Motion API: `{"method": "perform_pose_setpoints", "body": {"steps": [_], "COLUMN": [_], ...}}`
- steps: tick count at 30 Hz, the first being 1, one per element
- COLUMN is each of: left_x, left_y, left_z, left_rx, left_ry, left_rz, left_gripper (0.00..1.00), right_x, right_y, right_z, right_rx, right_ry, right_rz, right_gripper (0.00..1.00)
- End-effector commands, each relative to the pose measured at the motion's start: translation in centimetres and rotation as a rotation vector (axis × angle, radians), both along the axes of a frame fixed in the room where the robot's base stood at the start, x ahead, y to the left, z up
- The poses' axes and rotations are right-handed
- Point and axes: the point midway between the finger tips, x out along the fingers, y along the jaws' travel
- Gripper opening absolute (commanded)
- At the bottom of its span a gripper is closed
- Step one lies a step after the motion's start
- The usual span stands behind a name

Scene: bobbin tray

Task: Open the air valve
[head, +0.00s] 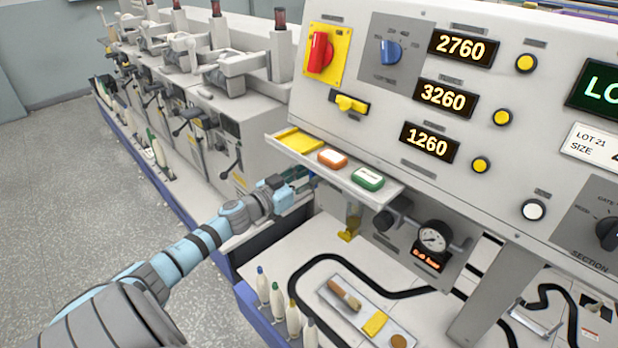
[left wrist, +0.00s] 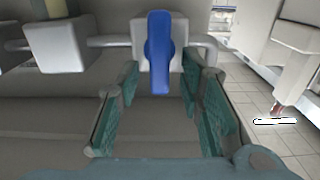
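The air valve shows in the left wrist view as a pale block (left wrist: 137,38) on a horizontal pipe, with a blue lever handle (left wrist: 158,52). The lever stands crosswise to the pipe. My left gripper (left wrist: 158,85) is open and empty, with one finger on each side of the lever's lower end in that view. I cannot tell whether either finger touches it. In the head view my left gripper (head: 305,180) reaches in under the panel's shelf, and the valve is hidden there. My right gripper is not in view.
A pressure gauge (head: 433,238) with a small orange display hangs under the control panel (head: 400,100). The shelf (head: 395,188) above my gripper holds a yellow pad, an orange piece and a green piece. Bobbins (head: 278,300) and a tray (head: 365,312) sit on the bench below.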

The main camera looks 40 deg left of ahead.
Motion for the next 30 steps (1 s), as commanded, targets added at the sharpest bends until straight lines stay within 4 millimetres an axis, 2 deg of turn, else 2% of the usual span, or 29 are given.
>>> {"method": "perform_pose_setpoints", "body": {"steps": [1,6,20,30], "left_x": [0.0,0.0,-0.1,-0.1], "left_y": [0.0,0.0,-0.1,-0.6], "left_z": [0.0,0.0,0.0,-0.1], "left_rx": [0.0,-0.001,0.065,0.307], "left_ry": [0.0,0.0,-0.005,-0.024], "left_rz": [0.0,0.0,0.0,0.001], "left_gripper": [0.24,0.0,0.0,0.0], "right_x": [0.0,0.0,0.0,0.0], "right_y": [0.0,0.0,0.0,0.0], "right_z": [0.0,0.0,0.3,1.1], "right_rx": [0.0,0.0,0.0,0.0], "right_ry": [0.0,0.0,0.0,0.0], "right_rz": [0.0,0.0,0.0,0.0], "right_gripper": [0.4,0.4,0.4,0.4]}}
